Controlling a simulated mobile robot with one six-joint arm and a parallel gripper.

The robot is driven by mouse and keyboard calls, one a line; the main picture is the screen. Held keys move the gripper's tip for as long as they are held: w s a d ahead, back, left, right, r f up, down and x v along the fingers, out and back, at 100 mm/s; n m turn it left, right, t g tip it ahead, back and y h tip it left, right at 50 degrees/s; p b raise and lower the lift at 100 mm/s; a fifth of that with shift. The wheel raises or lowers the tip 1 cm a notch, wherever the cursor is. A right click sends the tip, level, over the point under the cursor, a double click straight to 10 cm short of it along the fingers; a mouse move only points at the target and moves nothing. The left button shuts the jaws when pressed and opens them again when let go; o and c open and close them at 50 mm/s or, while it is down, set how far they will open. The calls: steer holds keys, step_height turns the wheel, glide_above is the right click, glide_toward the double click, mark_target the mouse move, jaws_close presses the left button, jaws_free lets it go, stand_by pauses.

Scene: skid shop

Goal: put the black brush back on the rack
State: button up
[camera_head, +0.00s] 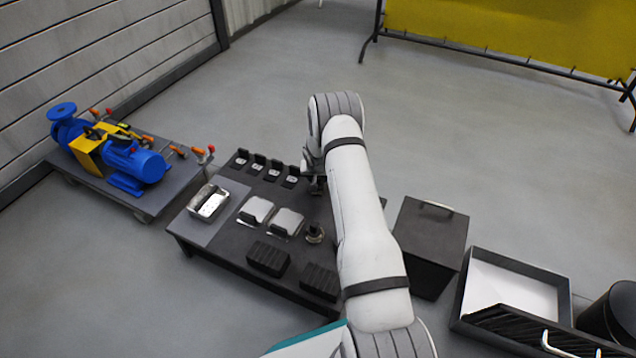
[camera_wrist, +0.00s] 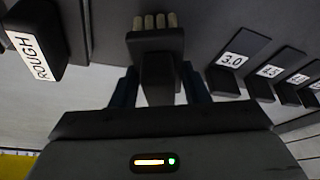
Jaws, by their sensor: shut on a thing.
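The black brush (camera_wrist: 155,72) is between the fingers of my gripper (camera_wrist: 158,88) in the wrist view, its pale bristle tufts at the top of the picture. My gripper is shut on it. In the head view my gripper (camera_head: 316,184) is over the far right part of the dark table (camera_head: 228,240), just right of a row of labelled black holders (camera_head: 273,170); the brush cannot be made out there. In the wrist view the holders, one marked 3.0 (camera_wrist: 228,78), stand to the right. I cannot tell which part is the brush's rack.
A black block labelled ROUGH (camera_wrist: 38,45) is at the wrist view's left. The table also bears a metal tray (camera_head: 209,204), two pale-topped pieces (camera_head: 286,221) and ribbed black blocks (camera_head: 268,258). A black bin (camera_head: 430,245) stands right; a blue pump (camera_head: 135,165) is left.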

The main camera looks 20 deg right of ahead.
steer(key=shift+f, duration=0.45)
steer(key=shift+f, duration=0.1)
steer(key=shift+f, duration=0.1)
steer(key=o, duration=0.9)
steer(key=shift+o, duration=0.2)
